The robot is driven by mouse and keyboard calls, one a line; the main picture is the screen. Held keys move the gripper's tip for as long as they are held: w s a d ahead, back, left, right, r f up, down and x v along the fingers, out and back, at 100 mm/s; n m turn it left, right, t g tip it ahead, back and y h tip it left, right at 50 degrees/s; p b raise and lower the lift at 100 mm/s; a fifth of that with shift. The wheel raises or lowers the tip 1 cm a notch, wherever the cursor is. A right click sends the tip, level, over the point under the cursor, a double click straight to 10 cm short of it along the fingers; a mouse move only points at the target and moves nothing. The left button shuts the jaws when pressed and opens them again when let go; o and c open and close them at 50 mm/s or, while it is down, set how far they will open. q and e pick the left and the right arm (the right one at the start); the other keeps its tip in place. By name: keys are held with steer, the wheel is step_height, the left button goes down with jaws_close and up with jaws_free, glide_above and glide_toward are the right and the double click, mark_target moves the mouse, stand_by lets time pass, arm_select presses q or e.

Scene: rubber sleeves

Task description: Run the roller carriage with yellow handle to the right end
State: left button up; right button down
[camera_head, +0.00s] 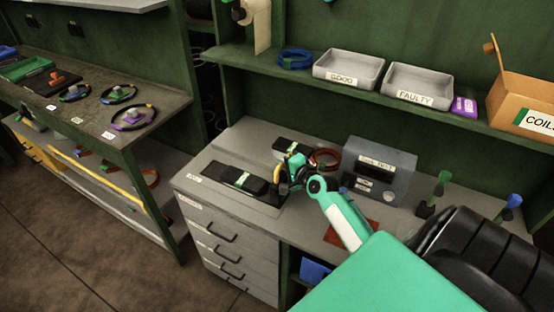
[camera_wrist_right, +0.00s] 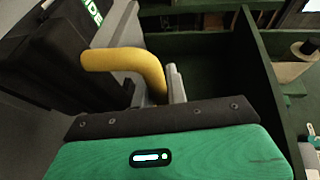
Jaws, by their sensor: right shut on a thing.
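The yellow handle (camera_wrist_right: 128,60) is a bent bar, seen large in the right wrist view. In the head view it shows only as a small yellow spot (camera_head: 276,173) at the right end of the long black piece (camera_head: 220,176). This piece has a green label and lies on the bench. My right gripper (camera_head: 283,182) is at that end, shut on the handle; grey finger parts (camera_wrist_right: 176,84) flank it in the wrist view. The roller carriage under the handle is mostly hidden by the gripper. My left gripper is not in view.
A second black piece with a green label (camera_head: 291,147) lies behind. An orange-brown ring (camera_head: 325,158) and a grey box with a dark panel (camera_head: 379,168) stand close to the right gripper. Trays marked GOOD (camera_head: 348,70) and FAULTY (camera_head: 418,86) sit on the shelf above.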

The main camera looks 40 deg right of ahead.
steer(key=shift+f, duration=0.2)
steer(key=c, duration=1.5)
jaws_free()
steer(key=shift+s, duration=0.15)
steer(key=shift+o, duration=0.5)
steer(key=shift+s+d+r, duration=0.1)
steer(key=shift+s+r, duration=0.05)
steer(key=shift+s, duration=0.15)
steer(key=s+r+b, duration=0.2)
steer(key=s+b, duration=0.1)
steer(key=s, duration=1)
steer(key=shift+s+r, duration=0.15)
steer(key=shift+r, duration=0.1)
